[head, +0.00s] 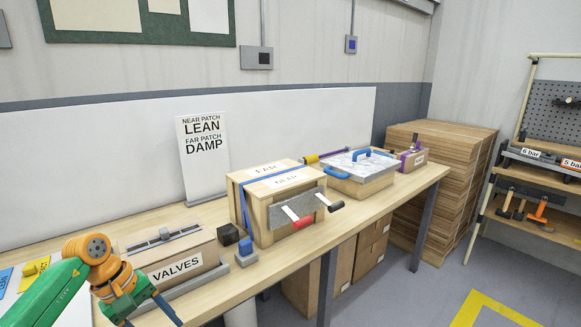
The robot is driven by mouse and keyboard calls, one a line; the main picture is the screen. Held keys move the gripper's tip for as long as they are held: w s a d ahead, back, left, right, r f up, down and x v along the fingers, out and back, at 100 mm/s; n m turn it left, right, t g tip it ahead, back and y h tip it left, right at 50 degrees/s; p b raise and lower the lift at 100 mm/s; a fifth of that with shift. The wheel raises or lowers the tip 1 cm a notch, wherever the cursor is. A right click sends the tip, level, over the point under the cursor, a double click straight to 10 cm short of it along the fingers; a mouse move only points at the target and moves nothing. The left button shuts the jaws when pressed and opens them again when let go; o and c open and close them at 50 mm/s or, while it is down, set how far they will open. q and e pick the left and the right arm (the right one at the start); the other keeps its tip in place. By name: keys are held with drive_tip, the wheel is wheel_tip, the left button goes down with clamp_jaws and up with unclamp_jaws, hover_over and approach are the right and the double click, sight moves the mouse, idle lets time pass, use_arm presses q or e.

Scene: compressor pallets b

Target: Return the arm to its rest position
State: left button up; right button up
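My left arm comes in from the lower left, with a green link and an orange wrist. My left gripper (150,316) points down at the bottom edge of the picture, in front of the box marked VALVES (184,262). Its two dark teal fingers stand apart with nothing seen between them; their tips are at or past the picture's edge. My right arm and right gripper are not in view.
The wooden workbench (300,252) holds a strapped wooden crate (280,200), a flat box with blue handles (361,170), and a LEAN/DAMP sign (203,145). Blue and dark blocks sit by the crate. Stacked brown boards (450,180) and a tool shelf (545,205) stand right.

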use_arm(q)
drive_tip(key=w+d+f+n+t+h, duration=0.2)
drive_tip(key=d+f+n+h, duration=0.2)
drive_tip(key=d+n, duration=0.35)
drive_tip(key=w+d+f+n+t+h, duration=0.1)
drive_tip(key=d+f+n+t+h, duration=0.25)
drive_tip(key=d+n, duration=0.4)
wheel_tip(320, 180, down, 6)
drive_tip(key=n+t, duration=0.4)
drive_tip(key=n, duration=0.7)
drive_tip(key=s+a+f+n+g+y, duration=0.1)
drive_tip(key=s+a+f+n+y, duration=0.35)
drive_tip(key=s+f+n, duration=0.55)
drive_tip(key=s+a+f+n+g+y, duration=0.2)
drive_tip(key=s+a+f+n+y, duration=0.35)
drive_tip(key=f+n, duration=0.7)
drive_tip(key=s+f+n+g, duration=0.2)
drive_tip(key=s+n, duration=0.1)
drive_tip(key=s, duration=0.5)
drive_tip(key=s+d+f+n+g+y, duration=0.1)
drive_tip(key=s+n, duration=0.3)
drive_tip(key=s, duration=0.4)
drive_tip(key=s+d+f+n+g, duration=0.1)
drive_tip(key=s+f+n+g, duration=0.2)
drive_tip(key=s, duration=0.5)
drive_tip(key=shift+d+y, duration=0.25)
drive_tip(key=shift+y, duration=0.1)
drive_tip(key=shift+n, duration=0.25)
